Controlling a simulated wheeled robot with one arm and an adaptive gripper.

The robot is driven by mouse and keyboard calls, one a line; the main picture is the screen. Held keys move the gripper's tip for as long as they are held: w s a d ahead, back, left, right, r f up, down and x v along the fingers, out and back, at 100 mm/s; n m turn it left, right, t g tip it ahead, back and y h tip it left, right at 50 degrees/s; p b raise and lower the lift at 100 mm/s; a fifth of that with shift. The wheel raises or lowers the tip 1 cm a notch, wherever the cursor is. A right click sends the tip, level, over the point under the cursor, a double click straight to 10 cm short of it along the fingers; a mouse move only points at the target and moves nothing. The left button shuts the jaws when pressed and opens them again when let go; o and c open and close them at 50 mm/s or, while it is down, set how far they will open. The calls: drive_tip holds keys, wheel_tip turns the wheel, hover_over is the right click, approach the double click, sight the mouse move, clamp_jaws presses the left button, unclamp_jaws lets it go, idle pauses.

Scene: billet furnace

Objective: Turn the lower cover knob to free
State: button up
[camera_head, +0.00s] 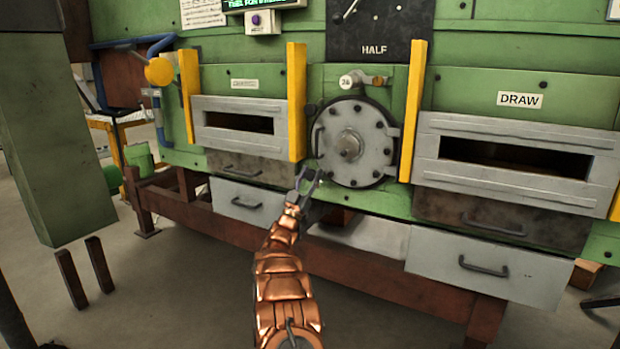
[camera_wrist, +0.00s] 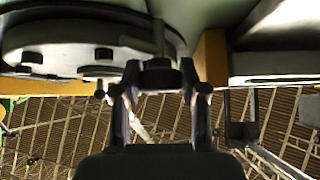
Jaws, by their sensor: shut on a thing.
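The round grey cover (camera_head: 372,128) with dark bolts around its rim is on the green furnace front in the head view. Its underside and rim (camera_wrist: 60,40) show at the upper left of the wrist view. My gripper (camera_head: 309,178) reaches up from below to the cover's lower left edge. In the wrist view my gripper (camera_wrist: 160,82) has its two fingers on either side of a small dark knob, the lower cover knob (camera_wrist: 160,74), and is shut on it. The fingers hide part of the knob, and its turn angle cannot be told.
Yellow upright bars (camera_head: 297,100) and (camera_head: 416,110) flank the cover. Slotted grey doors stand left (camera_head: 215,104) and right (camera_head: 520,128), with handled drawers (camera_head: 490,268) below. A brown frame beam (camera_head: 400,288) runs beneath. The floor at the lower left is mostly open.

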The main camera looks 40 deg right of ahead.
drive_tip(key=shift+s, duration=0.1)
idle(0.3)
drive_tip(key=o, duration=1.1)
drive_tip(key=v, duration=1.2)
drive_tip(key=shift+r, duration=0.1)
